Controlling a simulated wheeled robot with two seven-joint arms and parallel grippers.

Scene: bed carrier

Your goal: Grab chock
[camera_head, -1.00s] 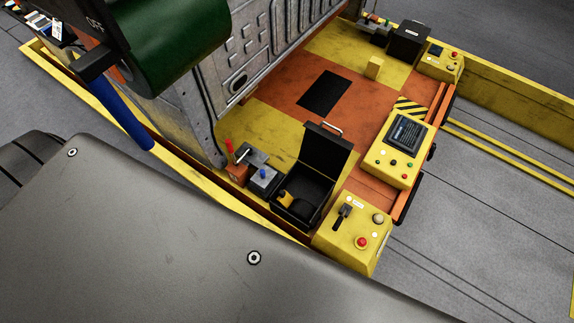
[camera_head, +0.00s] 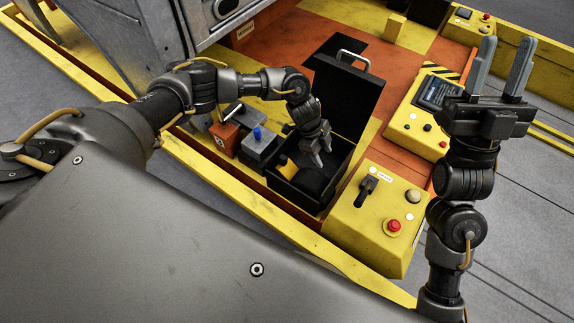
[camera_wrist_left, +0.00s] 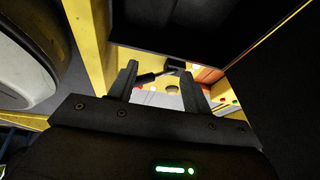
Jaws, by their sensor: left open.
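An open black box (camera_head: 318,203) stands on the platform with its lid raised. A yellow-and-black object (camera_head: 287,167), probably the chock, lies inside near its left wall; it is partly in shadow. My left gripper (camera_head: 322,152) is open and empty, pointing down over the box opening, to the right of that object and apart from it. In the left wrist view the fingers (camera_wrist_left: 158,82) are apart with nothing held; I cannot make out the chock there. My right gripper (camera_head: 501,68) is open and empty, fingers up, at the right.
A yellow control box (camera_head: 345,228) with a lever and red button adjoins the black box on the right. A grey box with a blue knob (camera_head: 259,147) and an orange box (camera_head: 226,136) stand to its left. The raised lid (camera_head: 348,97) stands behind the opening.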

